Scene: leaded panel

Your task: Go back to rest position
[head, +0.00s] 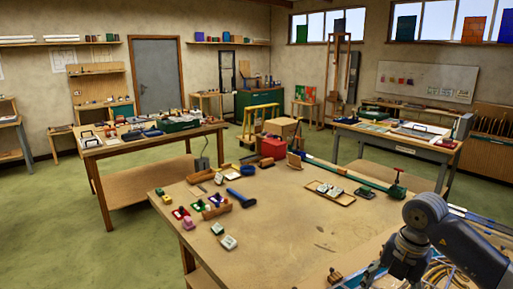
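My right arm comes in at the lower right corner over the near workbench (290,222). Its dark end, where my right gripper (402,268) seems to be, points down close to the bottom edge. I cannot make out the fingers or whether they hold anything. My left arm and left gripper are not in view.
The near bench carries a blue-headed tool (241,198), a red box (273,148), a small tray (330,193), a long green bar clamp (350,177) and small coloured pieces. Its front middle is mostly clear. Other benches stand behind; green floor (50,225) is open at left.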

